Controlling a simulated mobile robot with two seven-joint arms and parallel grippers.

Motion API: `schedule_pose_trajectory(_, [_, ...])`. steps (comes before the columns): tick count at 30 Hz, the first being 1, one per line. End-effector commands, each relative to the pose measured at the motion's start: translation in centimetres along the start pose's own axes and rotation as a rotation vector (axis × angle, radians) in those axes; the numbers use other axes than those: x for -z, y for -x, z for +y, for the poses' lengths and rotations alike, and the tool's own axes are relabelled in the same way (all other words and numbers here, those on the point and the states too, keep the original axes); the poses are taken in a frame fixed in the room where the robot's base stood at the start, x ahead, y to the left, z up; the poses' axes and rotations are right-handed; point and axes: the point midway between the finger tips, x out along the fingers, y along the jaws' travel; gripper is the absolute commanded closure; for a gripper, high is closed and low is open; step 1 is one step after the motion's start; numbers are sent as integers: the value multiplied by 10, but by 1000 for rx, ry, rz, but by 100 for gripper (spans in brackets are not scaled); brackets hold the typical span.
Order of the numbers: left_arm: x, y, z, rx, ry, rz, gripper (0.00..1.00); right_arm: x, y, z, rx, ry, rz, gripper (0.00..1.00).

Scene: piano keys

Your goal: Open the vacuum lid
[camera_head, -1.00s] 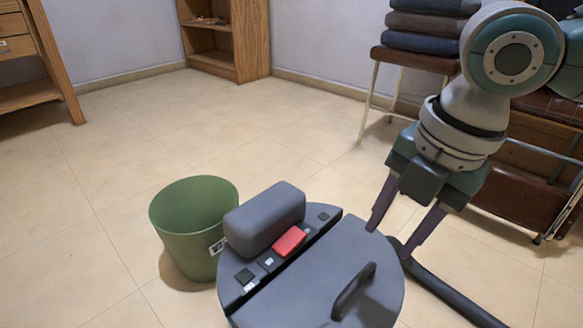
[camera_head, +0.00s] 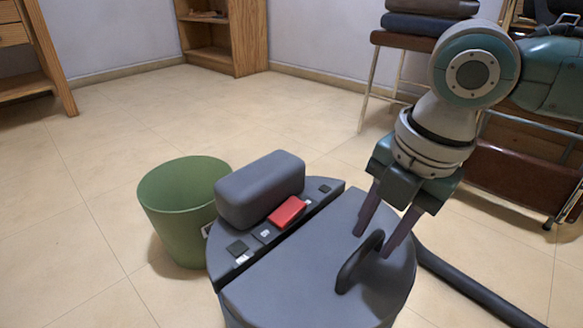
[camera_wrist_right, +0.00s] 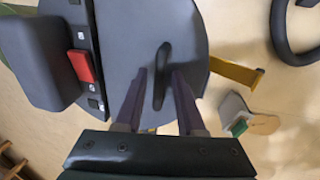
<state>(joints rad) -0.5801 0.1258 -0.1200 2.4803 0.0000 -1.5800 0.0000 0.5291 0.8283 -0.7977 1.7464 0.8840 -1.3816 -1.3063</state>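The vacuum is a dark grey round body with a flat lid (camera_head: 290,262) and a curved handle (camera_head: 359,262) standing on the lid's right part. The lid lies closed on the body. A red button (camera_head: 287,211) sits beside a raised grey block (camera_head: 260,188) on the vacuum's top. My right gripper (camera_head: 374,242) is open, its two dark fingers pointing down just above the lid at the handle. In the right wrist view the handle (camera_wrist_right: 161,78) shows between and beyond the open fingertips; contact cannot be told. My left gripper is not in view.
A green bin (camera_head: 180,205) stands close to the vacuum's left. A black hose (camera_head: 475,290) runs over the floor at the right. A chair with folded cloths (camera_head: 415,25) stands behind my right arm. The floor at left is clear.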

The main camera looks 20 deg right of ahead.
Motion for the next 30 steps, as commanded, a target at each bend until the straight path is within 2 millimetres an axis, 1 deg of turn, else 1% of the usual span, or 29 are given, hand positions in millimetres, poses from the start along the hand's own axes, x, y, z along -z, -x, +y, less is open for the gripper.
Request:
schedule_pose_trajectory(1, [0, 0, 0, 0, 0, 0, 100, 0, 0, 0, 0, 0, 0, 69])
schedule_pose_trajectory(9, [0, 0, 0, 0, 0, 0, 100, 0, 0, 0, 0, 0, 0, 99])
schedule_pose_trajectory(30, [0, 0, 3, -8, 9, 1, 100, 0, 0, 0, 1, 0, 0, 100])
